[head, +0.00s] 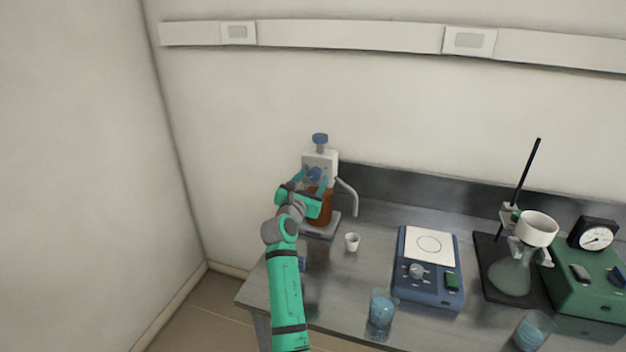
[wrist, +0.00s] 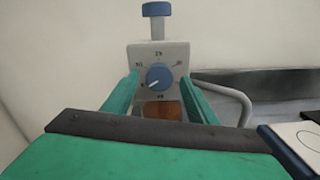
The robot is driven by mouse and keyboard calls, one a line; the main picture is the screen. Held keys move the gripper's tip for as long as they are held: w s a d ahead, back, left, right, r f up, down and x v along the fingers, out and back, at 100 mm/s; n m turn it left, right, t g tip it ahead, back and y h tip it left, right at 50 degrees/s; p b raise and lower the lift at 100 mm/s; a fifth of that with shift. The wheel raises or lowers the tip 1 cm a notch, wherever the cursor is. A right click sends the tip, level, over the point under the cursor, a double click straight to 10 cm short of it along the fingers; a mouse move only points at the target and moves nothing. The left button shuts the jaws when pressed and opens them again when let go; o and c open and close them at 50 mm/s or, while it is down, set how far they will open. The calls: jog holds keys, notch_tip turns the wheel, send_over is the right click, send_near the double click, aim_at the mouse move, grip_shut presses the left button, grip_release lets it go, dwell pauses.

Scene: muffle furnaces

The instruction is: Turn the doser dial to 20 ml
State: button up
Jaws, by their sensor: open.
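The doser (head: 321,158) stands at the back left of the bench, with a white head, a blue top knob and an amber bottle (head: 320,208) below. Its blue dial (wrist: 159,77) sits on the front face, ringed by small marks. The dial's pale pointer line slants toward the lower left; the numbers are too blurred to read surely. My gripper (wrist: 158,88) is open, with one green finger on each side of the dial and a visible gap to it. In the head view my gripper (head: 312,180) is in front of the doser and partly hides the bottle.
A white cup (head: 352,242) stands right of the doser, below its curved spout (head: 349,195). A blue stirrer plate (head: 429,290), a beaker of blue liquid (head: 381,310) and a filter flask (head: 512,270) are farther right. The wall is close on the left.

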jog(key=shift+w+d, duration=0.1)
jog(key=shift+w, duration=0.35)
jog(key=c, duration=1.1)
